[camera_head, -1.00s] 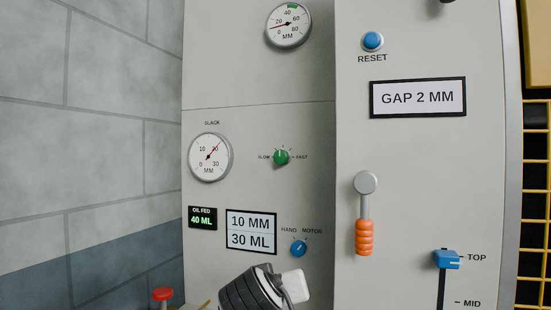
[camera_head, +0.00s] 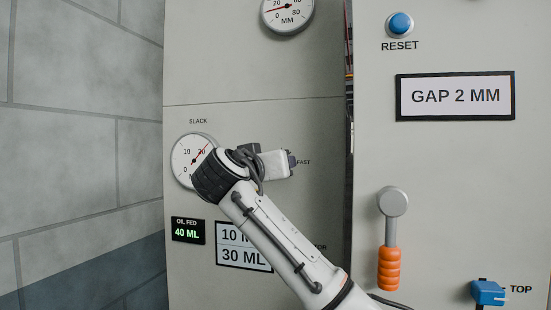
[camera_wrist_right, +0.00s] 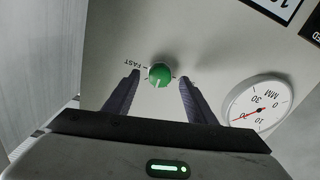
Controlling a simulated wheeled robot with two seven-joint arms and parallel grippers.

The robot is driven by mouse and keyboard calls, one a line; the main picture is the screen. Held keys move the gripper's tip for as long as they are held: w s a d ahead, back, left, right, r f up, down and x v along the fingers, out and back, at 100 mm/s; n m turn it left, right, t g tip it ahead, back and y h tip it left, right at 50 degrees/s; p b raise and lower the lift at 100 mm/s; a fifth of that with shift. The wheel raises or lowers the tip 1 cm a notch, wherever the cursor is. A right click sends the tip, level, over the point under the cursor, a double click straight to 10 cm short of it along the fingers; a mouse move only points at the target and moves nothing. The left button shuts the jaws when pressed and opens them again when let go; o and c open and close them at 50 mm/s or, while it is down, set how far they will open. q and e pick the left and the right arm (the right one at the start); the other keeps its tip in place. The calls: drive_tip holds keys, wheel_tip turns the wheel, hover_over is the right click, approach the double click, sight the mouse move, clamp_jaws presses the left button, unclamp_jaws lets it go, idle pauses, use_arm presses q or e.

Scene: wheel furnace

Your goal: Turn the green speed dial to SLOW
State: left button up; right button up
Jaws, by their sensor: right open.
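The green speed dial (camera_wrist_right: 160,75) sits on the grey panel in the right wrist view. A white pointer mark on it runs toward the bottom of that picture, between the two sides, and the FAST label lies to its left. The SLOW label is hidden, and in the head view my gripper covers the dial. My right gripper (camera_wrist_right: 160,80) is open, with one finger on each side of the dial. I cannot tell whether the fingers touch it. The right gripper also shows in the head view (camera_head: 292,163), at the panel. My left gripper is not in view.
The slack gauge (camera_head: 190,160) is left of my right wrist. My forearm partly covers the 10 MM / 30 ML sign (camera_head: 240,256) and hides the HAND/MOTOR knob. The orange-handled lever (camera_head: 389,268) and blue slider (camera_head: 487,292) stand to the right.

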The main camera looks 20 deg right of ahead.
drive_tip(key=shift+x, duration=1.2)
drive_tip(key=c, duration=1)
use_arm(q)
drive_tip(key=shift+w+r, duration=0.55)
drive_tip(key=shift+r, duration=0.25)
use_arm(e)
drive_tip(key=shift+c, duration=0.2)
